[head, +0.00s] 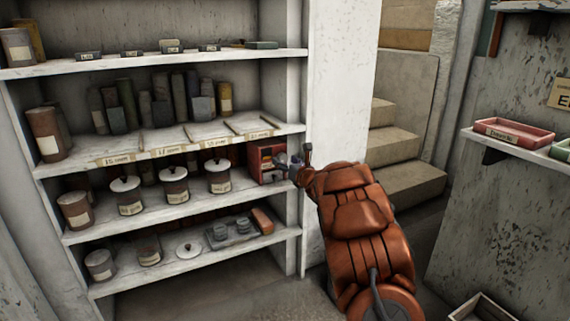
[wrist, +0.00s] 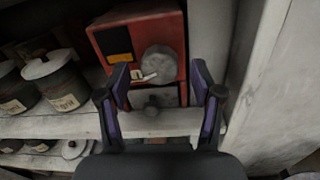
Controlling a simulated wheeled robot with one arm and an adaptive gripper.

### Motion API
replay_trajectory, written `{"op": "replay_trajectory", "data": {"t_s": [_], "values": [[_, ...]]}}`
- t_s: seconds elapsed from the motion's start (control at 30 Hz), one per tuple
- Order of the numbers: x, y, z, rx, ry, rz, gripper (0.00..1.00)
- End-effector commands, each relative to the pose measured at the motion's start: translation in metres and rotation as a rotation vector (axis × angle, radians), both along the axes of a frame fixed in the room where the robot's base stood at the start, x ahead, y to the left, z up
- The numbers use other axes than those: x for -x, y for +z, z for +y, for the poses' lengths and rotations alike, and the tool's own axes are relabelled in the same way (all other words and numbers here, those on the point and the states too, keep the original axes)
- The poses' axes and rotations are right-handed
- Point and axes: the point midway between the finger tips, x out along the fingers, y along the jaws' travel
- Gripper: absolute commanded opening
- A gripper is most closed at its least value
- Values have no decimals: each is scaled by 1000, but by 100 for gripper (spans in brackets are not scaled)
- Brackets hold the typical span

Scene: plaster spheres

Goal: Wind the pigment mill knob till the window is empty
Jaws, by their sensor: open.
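The pigment mill is a red box (head: 262,158) at the right end of the shelf with the lidded jars, in the head view. In the wrist view the mill (wrist: 107,24) faces me. Its window (wrist: 114,44) is dark above with an orange-yellow band at the bottom. The round grey knob (wrist: 158,63) is right of the window, with a small white mark at its lower left. My gripper (wrist: 160,84) is open, its fingers either side of the knob in the picture; I cannot tell whether they touch it. In the head view my gripper (head: 291,163) is at the mill's front.
Lidded jars (wrist: 53,82) stand left of the mill. A white upright (head: 335,90) closes the shelf on the right, close to my arm. Below are more jars and a tray (head: 232,237). Stairs (head: 395,150) rise behind; a red tray (head: 514,133) sits on the right shelf.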

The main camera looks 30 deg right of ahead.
Motion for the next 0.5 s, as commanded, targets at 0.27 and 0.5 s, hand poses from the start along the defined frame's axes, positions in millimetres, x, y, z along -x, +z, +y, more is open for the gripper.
{"op": "replay_trajectory", "data": {"t_s": [0.27,0.5], "values": [[-7,1,0,0,0,-3,66],[-7,1,0,0,0,-2,54]]}}
